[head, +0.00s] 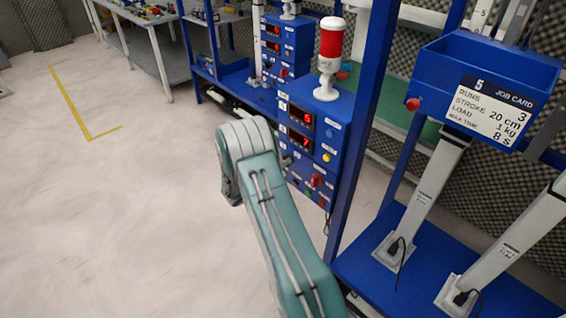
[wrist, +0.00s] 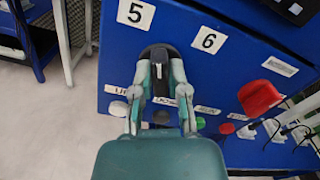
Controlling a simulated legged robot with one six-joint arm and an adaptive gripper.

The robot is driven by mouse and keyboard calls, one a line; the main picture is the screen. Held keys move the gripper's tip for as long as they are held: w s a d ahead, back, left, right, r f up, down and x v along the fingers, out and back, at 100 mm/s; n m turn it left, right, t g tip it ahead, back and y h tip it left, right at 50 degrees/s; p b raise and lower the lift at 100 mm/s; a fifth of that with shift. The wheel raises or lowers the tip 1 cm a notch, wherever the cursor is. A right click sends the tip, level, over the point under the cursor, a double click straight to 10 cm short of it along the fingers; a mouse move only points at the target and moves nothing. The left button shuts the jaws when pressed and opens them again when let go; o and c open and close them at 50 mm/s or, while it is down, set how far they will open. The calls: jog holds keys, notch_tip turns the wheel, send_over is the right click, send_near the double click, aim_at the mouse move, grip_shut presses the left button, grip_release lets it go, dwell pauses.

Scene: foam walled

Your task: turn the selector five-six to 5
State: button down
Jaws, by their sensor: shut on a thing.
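The selector five-six (wrist: 159,88) is a black knob on a blue panel face, below and between the labels "5" (wrist: 136,12) and "6" (wrist: 209,40). My gripper (wrist: 161,75) has one finger on each side of the knob's handle and is shut on it. The handle looks roughly upright in the wrist view; I cannot tell which number it points to. In the head view my forearm reaches toward the blue control box (head: 336,128), and the gripper and selector are hidden behind it.
A red switch handle (wrist: 259,98) sticks out right of the selector. White (wrist: 117,108), green (wrist: 200,122) and red (wrist: 226,128) buttons lie below. A red-and-white lamp (head: 331,45) tops the box. A job card (head: 492,110) headed 5 hangs at right. Open floor (head: 130,200) lies left.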

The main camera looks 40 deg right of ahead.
jog(key=shift+w+r+n, duration=0.1)
jog(key=shift+w+n, duration=0.1)
jog(key=shift+n, duration=0.5)
jog(key=c, duration=0.7)
grip_release()
jog(key=shift+o, duration=0.3)
jog(key=shift+d, duration=0.1)
jog(key=a, duration=1.2)
jog(key=shift+s, duration=0.45)
